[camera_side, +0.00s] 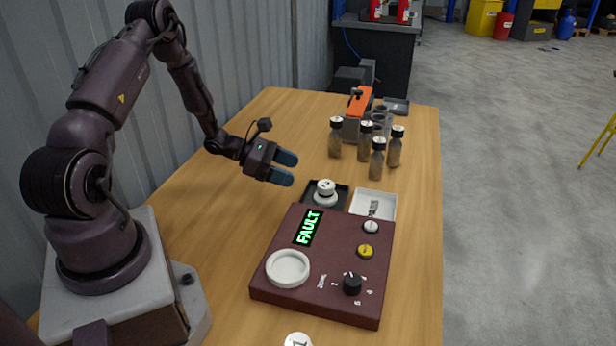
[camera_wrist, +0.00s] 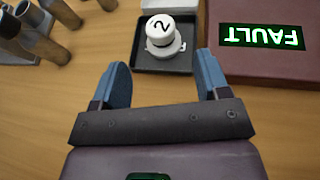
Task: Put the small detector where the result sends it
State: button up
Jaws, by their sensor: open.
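A white detector marked 2 (camera_side: 325,193) sits upright in a dark square tray (camera_side: 342,205); in the wrist view this detector (camera_wrist: 160,36) lies ahead of my fingers. A second white round piece (camera_side: 298,340) with a dark mark is at the front edge, partly cut off. The dark red tester (camera_side: 330,290) reads FAULT in green on its display (camera_side: 307,228); its white round cup (camera_side: 288,268) looks empty. A white tray (camera_side: 388,206) with dark lettering stands right of the dark tray. My gripper (camera_side: 284,168) is open and empty, above the table behind and left of the dark tray.
The tester carries a white button (camera_side: 370,227), a yellow button (camera_side: 365,251) and a black knob (camera_side: 352,283). Several dark-capped bottles (camera_side: 377,160) stand behind the trays, near an orange-topped device (camera_side: 359,101). The table left of the tester is clear.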

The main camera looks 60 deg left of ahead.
jog(key=s+d+r+m+g, duration=0.3)
jog(key=d+r+m+g, duration=0.1)
jog(key=d+r+m, duration=0.4)
jog(key=s+d+r+m+g, duration=0.2)
jog(key=d+r+m+g, duration=0.2)
jog(key=d+r+m, duration=0.55)
jog(key=s+d+r+m+t+y, duration=0.2)
jog(key=s+r+m+y, duration=0.5)
jog(key=s+r+m, duration=0.3)
jog(key=s+m, duration=0.1)
jog(key=s, duration=0.1)
jog(key=shift+s+r+m, duration=0.35)
jog(key=shift+s+r, duration=0.05)
dwell(0.4)
